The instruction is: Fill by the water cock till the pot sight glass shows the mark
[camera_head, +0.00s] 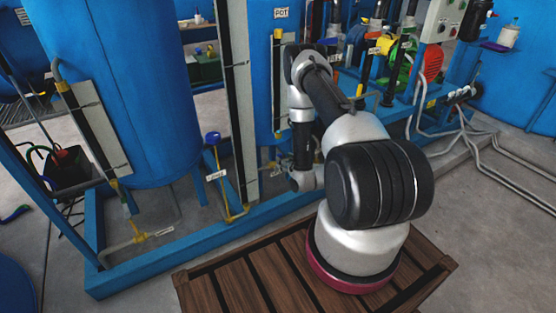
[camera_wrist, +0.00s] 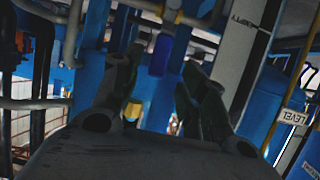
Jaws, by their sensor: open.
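A sign reading POT (camera_head: 281,13) hangs at the top of the head view. Under it a narrow sight gauge (camera_head: 277,75) with a yellow top fitting stands against a blue vessel; its liquid level and mark are too small to read. In the wrist view my gripper (camera_wrist: 162,80) is open, its two dark fingers apart. A blue part (camera_wrist: 162,53), possibly a valve handle, shows between and beyond the fingers; I cannot tell whether they touch it. A white gauge board (camera_wrist: 241,45) and an upside-down LEVEL tag (camera_wrist: 292,117) are to the right. In the head view my arm hides the gripper.
A large blue tank (camera_head: 120,80) stands left, with a tall gauge board (camera_head: 239,100) beside it. A blue-topped valve (camera_head: 212,138) rises from low yellow piping. A blue frame rail (camera_head: 190,248) runs along the floor. Pipes and a control box (camera_head: 443,20) are at right.

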